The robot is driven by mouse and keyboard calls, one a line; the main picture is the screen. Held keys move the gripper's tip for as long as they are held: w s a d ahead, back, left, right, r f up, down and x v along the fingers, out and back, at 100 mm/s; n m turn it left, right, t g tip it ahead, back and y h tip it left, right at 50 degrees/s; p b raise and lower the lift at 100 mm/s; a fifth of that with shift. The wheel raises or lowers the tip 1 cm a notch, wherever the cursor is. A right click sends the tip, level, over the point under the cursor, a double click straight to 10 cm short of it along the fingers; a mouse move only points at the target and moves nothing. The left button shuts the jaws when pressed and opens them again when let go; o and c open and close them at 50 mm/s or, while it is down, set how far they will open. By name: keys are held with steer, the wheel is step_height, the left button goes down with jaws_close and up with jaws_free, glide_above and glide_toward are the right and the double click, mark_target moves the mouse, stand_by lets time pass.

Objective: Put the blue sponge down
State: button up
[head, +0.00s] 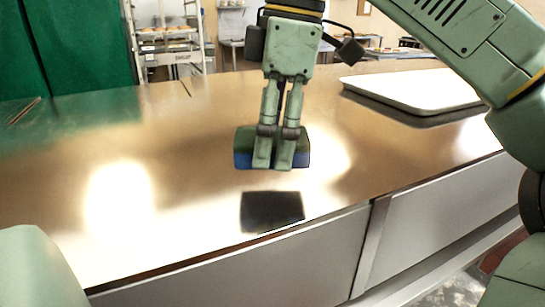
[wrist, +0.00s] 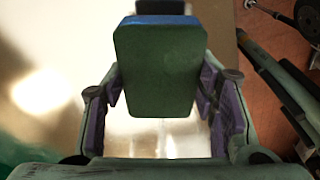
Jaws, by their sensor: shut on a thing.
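The blue sponge (head: 243,150) has a dark green layer and a blue layer. My gripper (head: 273,163) points down in the head view and is shut on the sponge, whose ends show on both sides of the fingers. The sponge appears held above the metal counter (head: 190,200), with a dark patch like its shadow or reflection below it. In the wrist view the sponge (wrist: 158,70) shows its green face between the fingers, with a blue edge at the top. Its underside is hidden.
A white tray (head: 415,88) lies on the counter at the back right. The counter around the sponge is bare, with bright glare on both sides. The counter's front edge runs below the dark patch. A metal rack (head: 168,45) stands behind, beside a green curtain (head: 80,45).

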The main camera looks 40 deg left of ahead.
mark_target(277, 135)
steer(key=shift+f+b, duration=0.45)
steer(key=shift+f, duration=1.3)
steer(key=shift+f, duration=0.15)
steer(key=o, duration=1.1)
steer(key=r+p, duration=0.1)
steer(key=r, duration=0.1)
steer(key=r+p, duration=0.2)
steer(key=r, duration=0.1)
steer(key=r+p, duration=0.1)
steer(key=r, duration=0.1)
steer(key=shift+w+d+r+p, duration=0.35)
steer(key=shift+w+r+p, duration=0.05)
steer(key=shift+f, duration=0.1)
